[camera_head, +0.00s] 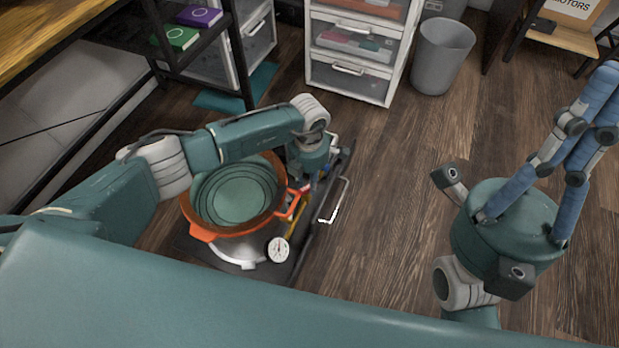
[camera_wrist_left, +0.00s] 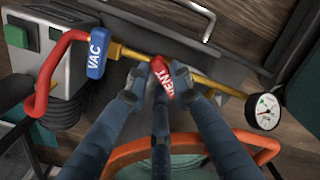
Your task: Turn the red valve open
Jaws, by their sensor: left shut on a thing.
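The red valve handle (camera_wrist_left: 161,79), marked VENT, sits on a yellow pipe (camera_wrist_left: 205,82) in the left wrist view. It lies roughly across the pipe. My left gripper (camera_wrist_left: 157,84) is shut on it, with fingers on both sides. In the head view my left arm reaches over the pot, and the fingers and the red handle are largely hidden. A blue handle (camera_wrist_left: 97,53), marked VAC, stands to the left of the red one. My right gripper (camera_head: 597,105) is raised at the right, with no object visible in it. Its fingertips are near the frame edge, so its opening is unclear.
An orange-rimmed pot (camera_head: 205,228) stands on a dark cart with a metal handle (camera_head: 333,215). A round gauge (camera_head: 278,250) is at its front. A white drawer unit (camera_head: 349,80), a grey bin (camera_head: 441,60) and a dark shelf stand behind. The floor to the right is mostly clear.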

